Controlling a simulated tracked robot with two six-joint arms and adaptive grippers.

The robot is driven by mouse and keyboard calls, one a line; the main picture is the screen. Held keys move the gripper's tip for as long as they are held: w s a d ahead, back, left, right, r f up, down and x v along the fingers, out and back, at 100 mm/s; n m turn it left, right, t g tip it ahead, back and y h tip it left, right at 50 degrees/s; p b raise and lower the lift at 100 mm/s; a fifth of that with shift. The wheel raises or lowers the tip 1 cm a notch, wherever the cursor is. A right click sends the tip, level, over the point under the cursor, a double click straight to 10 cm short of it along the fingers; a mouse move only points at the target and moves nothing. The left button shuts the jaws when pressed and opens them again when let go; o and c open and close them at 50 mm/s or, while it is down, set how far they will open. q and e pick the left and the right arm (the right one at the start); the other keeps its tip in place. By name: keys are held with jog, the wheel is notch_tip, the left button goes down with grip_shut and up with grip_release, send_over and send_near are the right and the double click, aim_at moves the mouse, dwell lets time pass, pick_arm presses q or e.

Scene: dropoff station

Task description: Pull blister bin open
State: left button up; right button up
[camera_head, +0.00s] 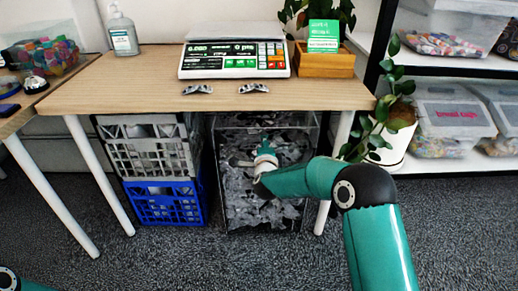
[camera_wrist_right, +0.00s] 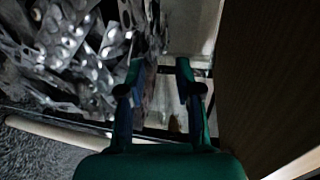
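The blister bin (camera_head: 234,215) is a clear box full of silvery empty blister packs, standing on the floor under the wooden table. My right arm reaches under the table from the right. My right gripper (camera_head: 264,146) is at the upper part of the bin, partly hidden by its wrist. In the right wrist view the gripper (camera_wrist_right: 161,76) has its two fingers apart, with the blister packs (camera_wrist_right: 75,55) to the left and see-through bin surfaces ahead. I cannot tell whether a finger touches the bin. My left gripper is out of view; only a bit of my left arm shows at bottom left.
The table (camera_head: 140,83) carries a scale (camera_head: 235,60), two small metal parts (camera_head: 254,88) and a green sign (camera_head: 323,36). A grey crate on a blue crate (camera_head: 165,205) stands left of the bin. A plant pot (camera_head: 393,140) and shelves are right. Carpet in front is clear.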

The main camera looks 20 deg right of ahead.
jog(key=shift+w, duration=0.15)
grip_shut()
